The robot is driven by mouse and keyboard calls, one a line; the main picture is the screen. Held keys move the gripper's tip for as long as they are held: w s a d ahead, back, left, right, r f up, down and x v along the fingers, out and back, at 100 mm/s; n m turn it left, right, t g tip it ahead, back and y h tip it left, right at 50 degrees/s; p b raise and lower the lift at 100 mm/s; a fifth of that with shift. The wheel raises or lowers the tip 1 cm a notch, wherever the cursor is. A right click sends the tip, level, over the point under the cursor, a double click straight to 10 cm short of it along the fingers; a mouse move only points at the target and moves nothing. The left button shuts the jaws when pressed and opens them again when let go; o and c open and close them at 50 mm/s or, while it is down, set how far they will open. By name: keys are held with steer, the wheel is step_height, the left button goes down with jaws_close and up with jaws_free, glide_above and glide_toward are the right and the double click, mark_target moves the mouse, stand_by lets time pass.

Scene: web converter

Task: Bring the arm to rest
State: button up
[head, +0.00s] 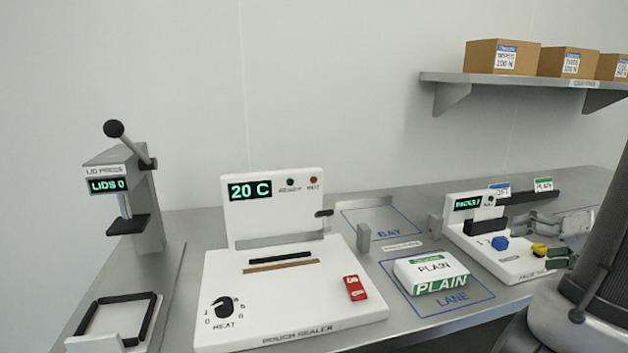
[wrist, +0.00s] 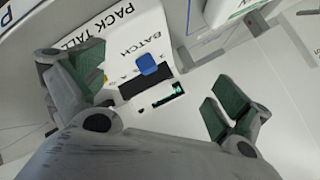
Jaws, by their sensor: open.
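My gripper (head: 552,238) is at the right of the head view, over the right part of the pack tally machine (head: 487,262). In the wrist view my gripper (wrist: 150,98) has its two green-padded fingers wide apart, with nothing held between them. Between the fingers, that view shows the white face of the machine, with the words PACK TALLY and BATCH, a blue button (wrist: 147,64) and a small lit display (wrist: 168,95). I cannot tell how high the fingers are above it. My arm hides the bench's right end in the head view.
A white and green PLAIN pack (head: 432,268) lies in the marked lane, left of the machine. A pouch sealer (head: 285,300) reads 20 C; a lid press (head: 122,190) stands farther left. Boxes sit on a wall shelf (head: 465,78). The blue-outlined bay (head: 380,222) looks empty.

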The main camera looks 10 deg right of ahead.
steer(key=s+a+r+m+g, duration=0.2)
steer(key=s+a+r+g, duration=0.1)
steer(key=s+a+g, duration=0.55)
steer(key=s+a+r+n+t+h, duration=0.1)
steer(key=a+r+n+t+h, duration=0.2)
steer(key=a+r+n, duration=0.5)
steer(key=shift+s+a+h, duration=0.25)
steer(key=shift+a+h, duration=0.05)
steer(key=shift+a, duration=0.9)
steer(key=shift+r, duration=0.1)
steer(key=shift+c, duration=0.4)
